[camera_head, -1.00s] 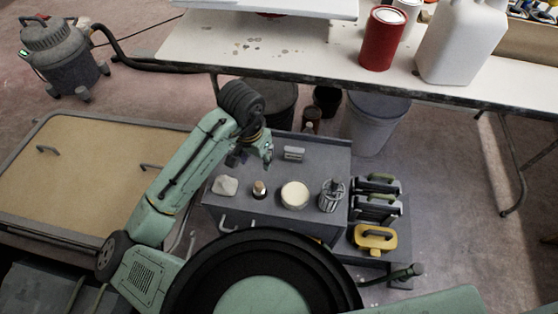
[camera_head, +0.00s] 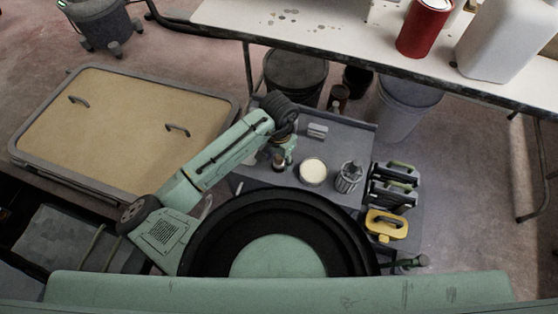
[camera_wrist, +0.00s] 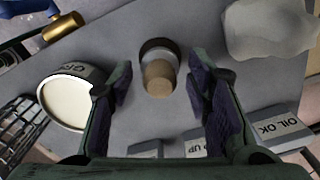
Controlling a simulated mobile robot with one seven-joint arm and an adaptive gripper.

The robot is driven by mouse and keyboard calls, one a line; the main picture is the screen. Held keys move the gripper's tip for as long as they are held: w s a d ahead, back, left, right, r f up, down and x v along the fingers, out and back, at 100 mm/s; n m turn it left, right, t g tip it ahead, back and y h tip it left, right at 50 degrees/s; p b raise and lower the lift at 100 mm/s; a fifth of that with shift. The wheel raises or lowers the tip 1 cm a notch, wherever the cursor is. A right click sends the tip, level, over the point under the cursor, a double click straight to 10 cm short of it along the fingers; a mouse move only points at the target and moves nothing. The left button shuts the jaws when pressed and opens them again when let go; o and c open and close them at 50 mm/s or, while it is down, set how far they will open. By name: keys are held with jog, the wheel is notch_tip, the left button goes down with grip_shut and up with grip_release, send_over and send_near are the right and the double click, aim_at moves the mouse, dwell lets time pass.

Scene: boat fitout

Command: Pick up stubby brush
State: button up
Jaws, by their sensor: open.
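The stubby brush (camera_wrist: 158,76), short with a tan round end, a pale grey band and a dark base, appears to stand upright on the grey cart top (camera_head: 340,138). In the head view the brush (camera_head: 278,161) is small and partly covered by my gripper (camera_head: 289,151). In the wrist view my gripper (camera_wrist: 160,95) is open, with one dark finger on each side of the brush and visible gaps between. I cannot tell how far the fingertips are above the cart top.
A round cream-topped tin (camera_wrist: 68,104) is close left of the fingers in the wrist view. A pale crumpled lump (camera_wrist: 268,28) is on the right. A wire holder (camera_head: 348,177), a grey block (camera_head: 317,131) and a yellow-handled tool (camera_head: 385,225) are nearby. The white table (camera_head: 330,40) overhangs behind.

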jog(key=shift+f, duration=0.15)
grip_shut()
dwell(0.4)
